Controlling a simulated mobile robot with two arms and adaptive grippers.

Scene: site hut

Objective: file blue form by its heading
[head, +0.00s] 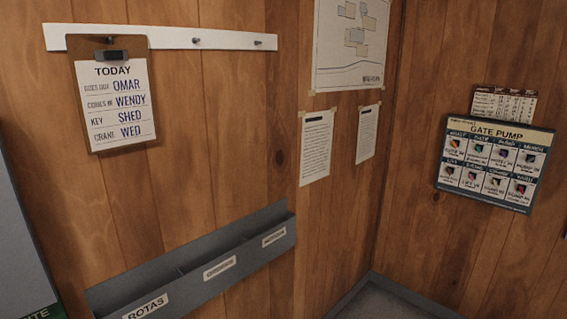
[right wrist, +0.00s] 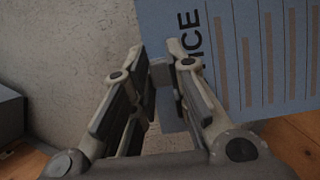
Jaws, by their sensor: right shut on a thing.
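The blue form (right wrist: 240,60) fills the upper right of the right wrist view, turned on its side. It has dark ruled lines and brown bars, and only the letters "ICE" of its heading show. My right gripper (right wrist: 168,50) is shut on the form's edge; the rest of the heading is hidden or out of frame. In the head view a grey wall rack (head: 248,254) has three compartments in a row. The near left label (head: 147,307) reads ROTAS. The middle label (head: 219,268) and far right label (head: 273,236) are too small to read surely. Neither gripper shows in the head view.
A clipboard (head: 115,105) headed TODAY hangs from a white peg rail (head: 160,38) above the rack. Papers (head: 316,147) and a plan (head: 350,45) are on the wall. A GATE PUMP board (head: 493,163) hangs at right. The space before the rack looks clear.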

